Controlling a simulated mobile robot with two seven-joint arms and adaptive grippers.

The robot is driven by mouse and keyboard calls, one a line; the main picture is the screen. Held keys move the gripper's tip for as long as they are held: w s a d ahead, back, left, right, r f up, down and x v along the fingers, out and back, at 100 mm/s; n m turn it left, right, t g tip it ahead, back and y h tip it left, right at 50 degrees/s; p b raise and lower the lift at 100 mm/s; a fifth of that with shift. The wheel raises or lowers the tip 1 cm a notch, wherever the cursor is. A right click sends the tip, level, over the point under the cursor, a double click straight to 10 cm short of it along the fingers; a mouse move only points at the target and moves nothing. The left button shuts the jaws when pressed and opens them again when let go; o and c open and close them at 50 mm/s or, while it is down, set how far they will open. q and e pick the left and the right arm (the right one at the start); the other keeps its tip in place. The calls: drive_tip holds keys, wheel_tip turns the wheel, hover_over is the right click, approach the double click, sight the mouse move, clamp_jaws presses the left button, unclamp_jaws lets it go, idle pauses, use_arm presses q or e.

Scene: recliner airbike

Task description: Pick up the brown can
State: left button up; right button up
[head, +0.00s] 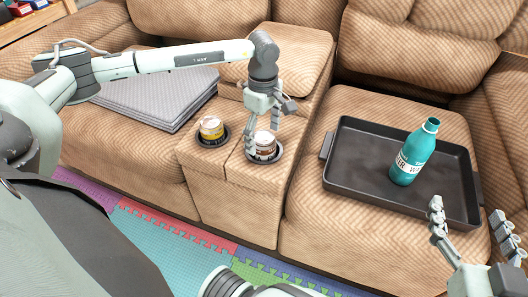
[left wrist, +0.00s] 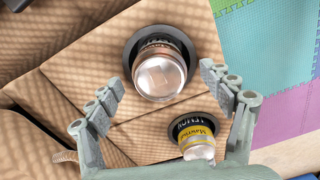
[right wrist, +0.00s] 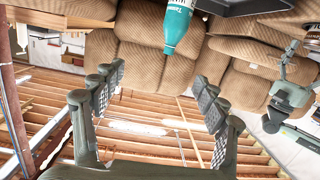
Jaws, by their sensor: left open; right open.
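The brown can (head: 265,144) stands upright in the right cup holder of the recliner's console. In the left wrist view the brown can (left wrist: 160,74) shows from above, ahead of the open fingers and roughly between them. My left gripper (head: 266,128) is open above and around the can's near side in the head view; its fingers partly hide the can. My right gripper (head: 468,212) is open and empty in front of the black tray, at the right.
A yellow can (head: 211,129) stands in the left cup holder, close beside; it also shows in the left wrist view (left wrist: 196,138). A black tray (head: 350,165) on the right seat holds a teal bottle (head: 414,152). Grey folded fabric (head: 150,98) lies on the left seat.

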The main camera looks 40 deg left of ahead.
use_arm(q)
wheel_tip(320, 180, down, 3)
drive_tip(key=shift+r, duration=0.15)
drive_tip(key=shift+c, duration=0.3)
drive_tip(key=shift+r, duration=0.1)
drive_tip(key=c, duration=1.5)
